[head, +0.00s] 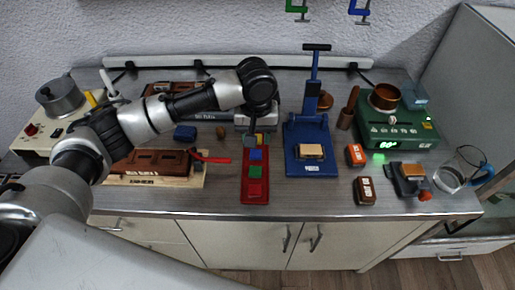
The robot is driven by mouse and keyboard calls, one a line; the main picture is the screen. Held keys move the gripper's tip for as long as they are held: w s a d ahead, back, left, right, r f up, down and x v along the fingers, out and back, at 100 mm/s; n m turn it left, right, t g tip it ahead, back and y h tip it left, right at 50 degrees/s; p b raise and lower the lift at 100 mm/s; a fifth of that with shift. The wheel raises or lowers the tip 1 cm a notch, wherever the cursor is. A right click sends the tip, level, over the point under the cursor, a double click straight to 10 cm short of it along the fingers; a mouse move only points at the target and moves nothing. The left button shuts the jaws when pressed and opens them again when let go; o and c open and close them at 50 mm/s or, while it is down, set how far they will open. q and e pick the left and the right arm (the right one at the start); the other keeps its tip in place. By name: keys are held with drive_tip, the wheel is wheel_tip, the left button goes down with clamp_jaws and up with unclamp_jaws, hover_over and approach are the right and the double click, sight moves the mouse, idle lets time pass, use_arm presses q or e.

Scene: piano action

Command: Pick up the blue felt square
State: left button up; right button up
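A red tray (246,195) lies near the front middle of the bench with coloured squares in a column. The blue felt square (256,155) shows near its far end, with a green square (255,172) and a red square (255,189) nearer the front. My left arm reaches in from the left. My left gripper (255,138) points down over the far end of the tray, just behind the blue square as seen. A yellow patch shows beside its fingertips. The finger gap is too small and partly hidden to read. My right gripper is not in view.
A blue press (312,168) with a tall lever stands close right of the tray. A red-handled tool (211,158) and a wooden block (153,163) lie to the left. A green device (398,132), orange block (355,155) and glass jug (452,177) stand at right.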

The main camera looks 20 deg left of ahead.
sight(256, 156)
use_arm(q)
wheel_tip(256, 156, down, 2)
drive_tip(key=shift+s+f, duration=0.1)
drive_tip(key=shift+s, duration=0.05)
drive_tip(key=shift+f, duration=0.3)
wheel_tip(256, 156, down, 4)
drive_tip(key=shift+f+p, duration=0.2)
drive_tip(key=shift+p, duration=0.3)
drive_tip(key=shift+f, duration=0.35)
drive_tip(key=shift+w, duration=0.2)
drive_tip(key=shift+c, duration=0.3)
drive_tip(key=c, duration=0.5)
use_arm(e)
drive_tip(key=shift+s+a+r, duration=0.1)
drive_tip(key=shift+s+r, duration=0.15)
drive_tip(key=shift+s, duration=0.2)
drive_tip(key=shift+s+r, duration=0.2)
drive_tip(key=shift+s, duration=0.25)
